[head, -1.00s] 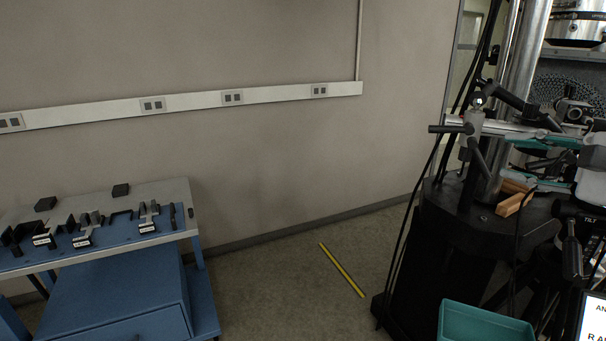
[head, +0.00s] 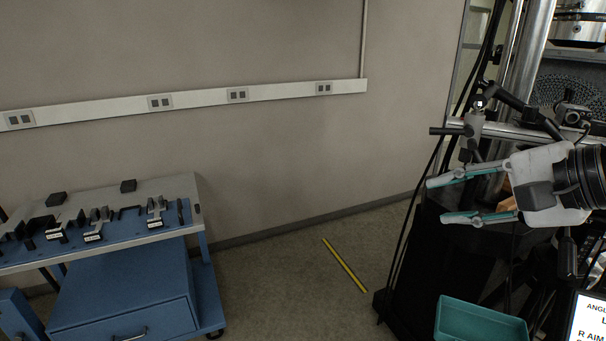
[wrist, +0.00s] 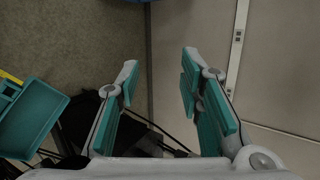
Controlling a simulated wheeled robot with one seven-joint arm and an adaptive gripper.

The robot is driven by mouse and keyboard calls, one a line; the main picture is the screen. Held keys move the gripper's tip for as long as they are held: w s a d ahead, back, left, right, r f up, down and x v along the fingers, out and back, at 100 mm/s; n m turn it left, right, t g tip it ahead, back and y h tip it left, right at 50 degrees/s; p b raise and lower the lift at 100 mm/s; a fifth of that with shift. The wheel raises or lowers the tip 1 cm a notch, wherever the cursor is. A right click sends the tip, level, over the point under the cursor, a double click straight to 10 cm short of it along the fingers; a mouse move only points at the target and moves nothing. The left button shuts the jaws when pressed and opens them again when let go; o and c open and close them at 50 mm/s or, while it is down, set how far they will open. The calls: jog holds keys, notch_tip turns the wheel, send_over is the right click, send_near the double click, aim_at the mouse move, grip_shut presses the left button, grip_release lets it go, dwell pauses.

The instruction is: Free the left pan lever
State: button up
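My gripper (head: 437,200) is at the right of the head view, open and empty, its teal-lined fingers pointing left in front of the black stand. In the wrist view my gripper (wrist: 160,62) also shows open, with only floor and wall between the fingertips. Above the fingers in the head view, a black handle (head: 448,131) sticks out left from a grey clamp (head: 475,124) on the apparatus. I cannot tell whether this handle is the left pan lever, and no label for it is readable.
A dark stand (head: 415,255) with hanging cables is close behind my gripper. A teal bin (head: 483,322) is below it, with a screen (head: 590,318) at the lower right. A blue cart (head: 120,285) carries black fixtures at the left. Floor between them is mostly clear, with a yellow strip (head: 345,265).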

jog(key=shift+c, duration=0.6)
jog(key=shift+d, duration=0.1)
jog(key=c, duration=0.4)
jog(key=w+d+f+n+h, duration=0.1)
jog(key=w+d+f+h, duration=0.1)
jog(key=d+f, duration=0.1)
jog(key=w+d+f+n+g+h+p, duration=0.1)
jog(key=w+d+f+h, duration=0.1)
jog(key=d, duration=0.3)
jog(key=w+d+f+n+h, duration=0.2)
jog(key=w+d+f, duration=0.1)
jog(key=d+f, duration=0.1)
jog(key=shift+d+f+h+p, duration=0.2)
jog(key=shift+f+h+p, duration=0.1)
jog(key=shift+f, duration=0.2)
grip_shut()
jog(key=n+t+h+p, duration=0.2)
jog(key=n+h+p, duration=0.2)
jog(key=n+h, duration=1.65)
send_near(556, 135)
jog(key=w+a+n+y, duration=0.1)
jog(key=w+a+y, duration=0.1)
jog(key=w+a, duration=0.15)
jog(key=x, duration=0.6)
jog(key=r+p+x, duration=0.1)
jog(key=x, duration=0.2)
jog(key=shift+d, duration=0.1)
